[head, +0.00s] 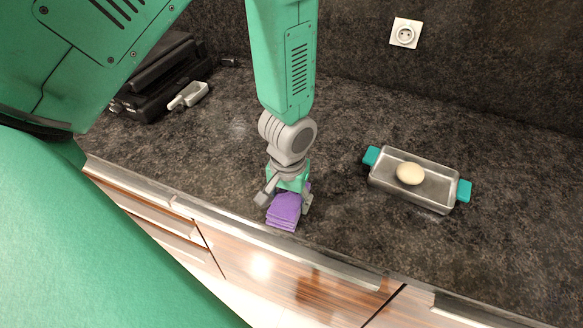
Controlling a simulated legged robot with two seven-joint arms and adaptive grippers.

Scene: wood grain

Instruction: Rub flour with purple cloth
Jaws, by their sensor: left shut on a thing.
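The purple cloth (283,213) is a folded stack at the front edge of the dark stone counter. My left gripper (284,201) points down at it, with one finger on each side, and is shut on it. The fingers cover the cloth's sides and upper part. I cannot make out clear flour; a faint pale patch shows on the counter (240,128) behind and left of the gripper, and I cannot tell if it is flour. My right gripper is not in view.
A metal tray (432,192) with teal handles stands to the right, holding a pale oval lump (410,173). A black appliance (155,85) and a grey-white tool (188,96) lie at the back left. A wall socket (405,33) is behind. Counter between is clear.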

